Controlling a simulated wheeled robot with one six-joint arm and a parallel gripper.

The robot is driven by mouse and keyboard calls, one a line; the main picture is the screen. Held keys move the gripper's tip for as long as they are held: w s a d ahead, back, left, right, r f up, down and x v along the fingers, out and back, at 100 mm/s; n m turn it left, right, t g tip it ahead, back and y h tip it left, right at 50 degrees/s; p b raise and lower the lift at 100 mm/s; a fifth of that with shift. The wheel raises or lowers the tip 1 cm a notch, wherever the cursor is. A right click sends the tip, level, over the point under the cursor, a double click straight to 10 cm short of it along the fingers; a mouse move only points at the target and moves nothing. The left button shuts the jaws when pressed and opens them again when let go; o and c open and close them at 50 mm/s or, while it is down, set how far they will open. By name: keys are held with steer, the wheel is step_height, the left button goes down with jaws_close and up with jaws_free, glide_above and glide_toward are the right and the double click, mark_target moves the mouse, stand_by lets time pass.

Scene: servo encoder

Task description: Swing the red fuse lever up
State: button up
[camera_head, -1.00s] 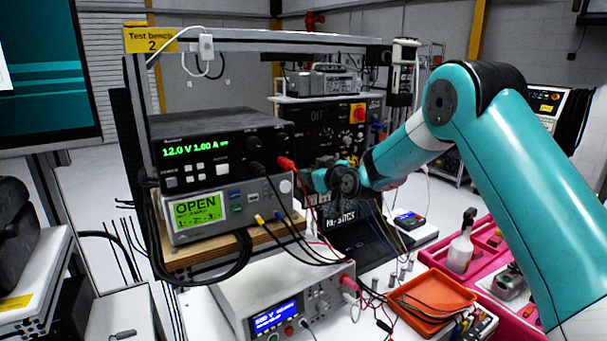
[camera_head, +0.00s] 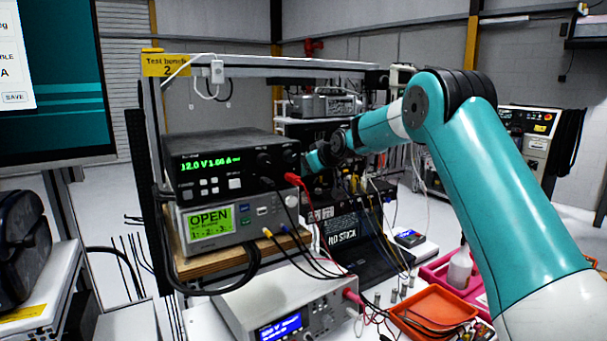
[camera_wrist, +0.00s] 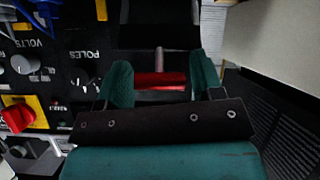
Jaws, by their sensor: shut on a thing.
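The red fuse lever (camera_wrist: 160,81) shows in the wrist view as a short red bar with a grey pin or rod above it. It lies between the two teal fingers of my gripper (camera_wrist: 163,72), which is shut on it. In the head view, my gripper (camera_head: 312,161) is beside the power supply's right end, in front of the dark panel. There the fingertips and the lever are hidden or too small to make out.
A red rotary knob on a yellow plate (camera_wrist: 17,115) and a grey VOLTS knob (camera_wrist: 24,64) are left of my gripper. The stacked power supply (camera_head: 225,165) stands close by with cables in front. An orange tray (camera_head: 435,305) lies at lower right.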

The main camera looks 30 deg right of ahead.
steer(key=shift+w+r, duration=0.45)
steer(key=shift+w, duration=0.2)
steer(key=shift+f, duration=0.15)
steer(key=o, duration=1.2)
steer(key=shift+w+a+f, duration=0.1)
steer(key=shift+f, duration=0.05)
steer(key=shift+o, duration=0.2)
steer(key=b+v, duration=0.7)
steer(key=v, duration=1)
steer(key=shift+r, duration=0.25)
